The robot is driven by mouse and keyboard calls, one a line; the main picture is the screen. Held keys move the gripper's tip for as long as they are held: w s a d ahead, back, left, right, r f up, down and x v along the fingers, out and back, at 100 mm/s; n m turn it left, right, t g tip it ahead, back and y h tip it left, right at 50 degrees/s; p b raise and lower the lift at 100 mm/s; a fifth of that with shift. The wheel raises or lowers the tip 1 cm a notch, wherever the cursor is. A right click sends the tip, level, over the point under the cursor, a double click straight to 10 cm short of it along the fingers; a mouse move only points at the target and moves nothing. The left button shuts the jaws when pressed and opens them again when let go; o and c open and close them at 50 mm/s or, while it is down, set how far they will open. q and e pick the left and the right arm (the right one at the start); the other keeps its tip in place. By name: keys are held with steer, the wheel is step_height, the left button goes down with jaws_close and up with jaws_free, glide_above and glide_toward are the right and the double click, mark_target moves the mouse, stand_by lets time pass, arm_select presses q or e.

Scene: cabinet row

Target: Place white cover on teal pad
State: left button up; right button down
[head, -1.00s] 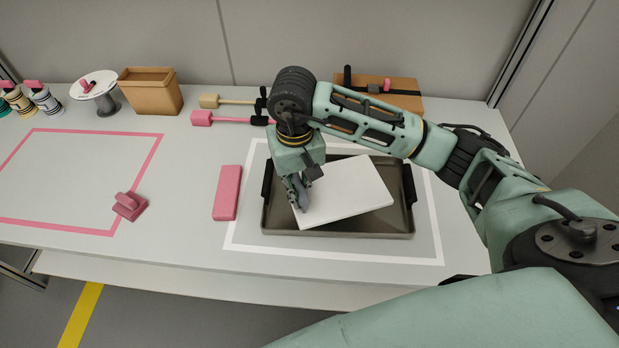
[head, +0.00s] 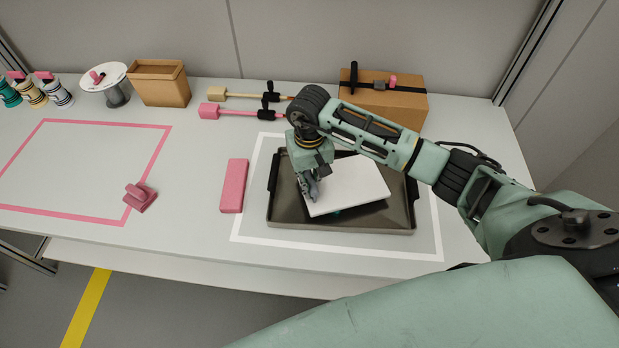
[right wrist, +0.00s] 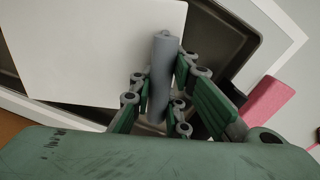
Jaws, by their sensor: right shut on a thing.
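The white cover (head: 352,184) is a flat white plate over the dark tray (head: 300,220). A dark shadow shows below its front edge, so it appears held above the tray floor. A small bit of the teal pad (head: 337,214) shows under that edge; the cover hides the rest. My right gripper (head: 312,192) is at the cover's left edge. In the right wrist view its fingers are closed around a grey bar (right wrist: 162,75) at the edge of the white cover (right wrist: 105,55). My left gripper is not in view.
The tray stands inside a white outline. A pink block (head: 233,186) lies left of it. A strapped cardboard box (head: 385,100) stands behind, with two mallet-like tools (head: 240,112) to its left. A pink-outlined area (head: 85,170) at left is mostly clear, with a small pink piece (head: 139,197) at its corner.

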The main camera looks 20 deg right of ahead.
steer(key=shift+f, duration=0.2)
steer(key=c, duration=1.7)
jaws_free()
steer(key=shift+r, duration=0.1)
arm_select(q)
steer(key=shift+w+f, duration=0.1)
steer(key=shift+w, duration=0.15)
arm_select(e)
steer(key=shift+r, duration=0.15)
steer(key=shift+w+r, duration=0.1)
steer(key=shift+r, duration=0.2)
arm_select(q)
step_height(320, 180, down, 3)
steer(key=b, duration=0.3)
arm_select(e)
step_height(320, 180, up, 11)
steer(key=shift+r, duration=0.15)
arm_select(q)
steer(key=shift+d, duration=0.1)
